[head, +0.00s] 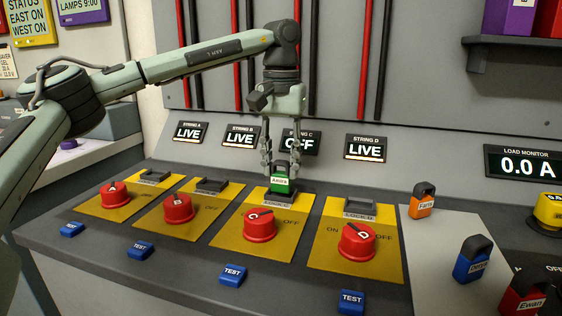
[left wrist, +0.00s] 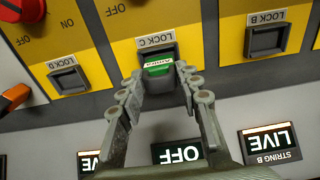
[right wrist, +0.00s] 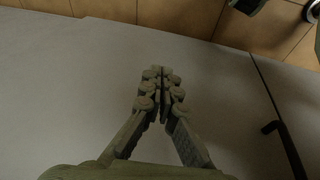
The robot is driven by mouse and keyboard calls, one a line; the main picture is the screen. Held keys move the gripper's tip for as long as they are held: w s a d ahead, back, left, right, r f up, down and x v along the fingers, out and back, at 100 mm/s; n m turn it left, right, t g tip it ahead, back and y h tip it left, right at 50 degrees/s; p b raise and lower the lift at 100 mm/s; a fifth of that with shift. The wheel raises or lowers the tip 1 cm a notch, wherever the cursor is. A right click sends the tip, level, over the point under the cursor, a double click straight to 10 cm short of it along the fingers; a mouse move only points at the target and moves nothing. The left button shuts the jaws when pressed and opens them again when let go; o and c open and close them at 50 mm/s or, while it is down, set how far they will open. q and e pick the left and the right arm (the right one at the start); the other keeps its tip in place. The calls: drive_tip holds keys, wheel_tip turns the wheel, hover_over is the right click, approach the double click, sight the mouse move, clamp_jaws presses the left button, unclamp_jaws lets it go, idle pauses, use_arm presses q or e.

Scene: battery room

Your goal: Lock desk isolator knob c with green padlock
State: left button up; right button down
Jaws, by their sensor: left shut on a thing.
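The green padlock (head: 282,184) is upright at the lock C socket behind red knob C (head: 259,226). My left gripper (head: 281,168) is shut on it from above. In the left wrist view, the padlock (left wrist: 158,68) shows between the fingertips, within the dark lock C frame (left wrist: 168,50). How deep it sits is hard to tell. The string C display (head: 300,142) reads OFF, partly hidden behind the gripper. My right gripper (right wrist: 158,78) is shut and empty, its fingertips together over a plain pale surface.
Knobs A (head: 115,195), B (head: 178,208) and D (head: 357,241) have empty lock sockets; their displays read LIVE. Orange (head: 420,204), blue (head: 472,264) and red (head: 522,300) padlocks stand at the right. Blue TEST buttons (head: 233,274) line the desk front.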

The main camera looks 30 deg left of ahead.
sight(281, 161)
use_arm(q)
drive_tip(key=shift+f, duration=0.65)
drive_tip(key=o, duration=0.9)
drive_tip(key=shift+o, duration=0.2)
drive_tip(key=shift+r, duration=0.1)
wheel_tip(281, 161, up, 3)
drive_tip(key=shift+f+p, duration=0.1)
drive_tip(key=shift+p, duration=1.05)
drive_tip(key=shift+r+p, duration=0.9)
drive_tip(key=shift+r, duration=3.1)
